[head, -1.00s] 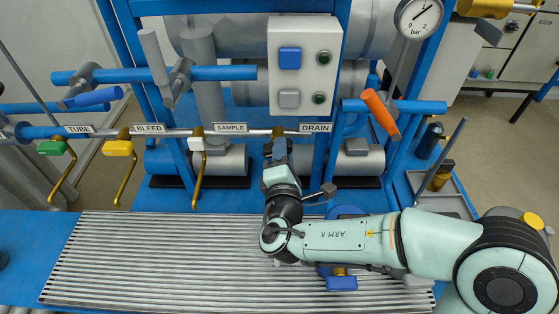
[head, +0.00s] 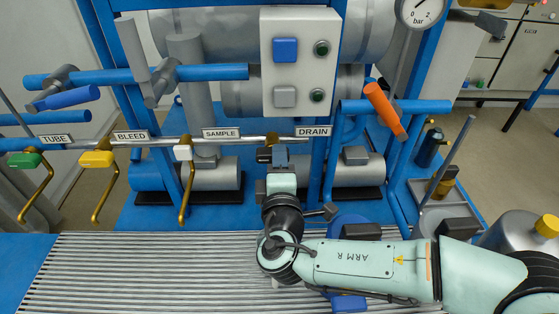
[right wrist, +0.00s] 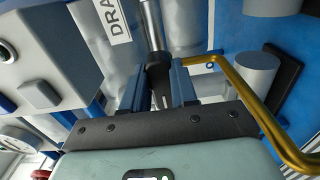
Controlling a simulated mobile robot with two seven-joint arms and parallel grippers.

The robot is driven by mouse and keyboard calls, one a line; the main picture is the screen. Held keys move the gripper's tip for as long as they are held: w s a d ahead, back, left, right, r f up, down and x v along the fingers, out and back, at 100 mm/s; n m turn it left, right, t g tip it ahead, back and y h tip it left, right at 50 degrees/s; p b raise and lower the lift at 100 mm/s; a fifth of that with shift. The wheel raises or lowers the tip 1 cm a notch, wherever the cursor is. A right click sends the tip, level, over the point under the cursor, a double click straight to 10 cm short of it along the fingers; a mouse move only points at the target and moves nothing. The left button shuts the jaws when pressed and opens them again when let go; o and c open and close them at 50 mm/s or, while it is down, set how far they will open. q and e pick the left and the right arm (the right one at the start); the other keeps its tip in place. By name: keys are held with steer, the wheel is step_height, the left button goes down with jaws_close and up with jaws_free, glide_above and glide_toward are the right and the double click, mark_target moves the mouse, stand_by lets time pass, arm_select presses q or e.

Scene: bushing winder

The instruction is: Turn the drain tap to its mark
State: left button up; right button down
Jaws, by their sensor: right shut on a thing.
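The drain tap has a black handle (head: 264,154) at the right end of the steel pipe, just below and left of the DRAIN label (head: 313,132). My right gripper (head: 279,155) reaches up to it from below. In the right wrist view its two blue fingers (right wrist: 170,88) stand on either side of the dark handle (right wrist: 157,84) and are shut on it. The gripper hides most of the tap in the head view. I cannot make out the tap's mark. My left gripper is not in view.
The sample tap (head: 183,153), yellow bleed tap (head: 97,159) and green tap (head: 25,160) line the same pipe to the left, with brass spouts. A brass pipe (right wrist: 252,98) passes close beside the gripper. An orange handle (head: 384,109) and a button box (head: 301,62) are above.

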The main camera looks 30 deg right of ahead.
steer(key=shift+a+f, duration=0.1)
steer(key=c, duration=0.9)
jaws_free()
steer(key=shift+w, duration=0.1)
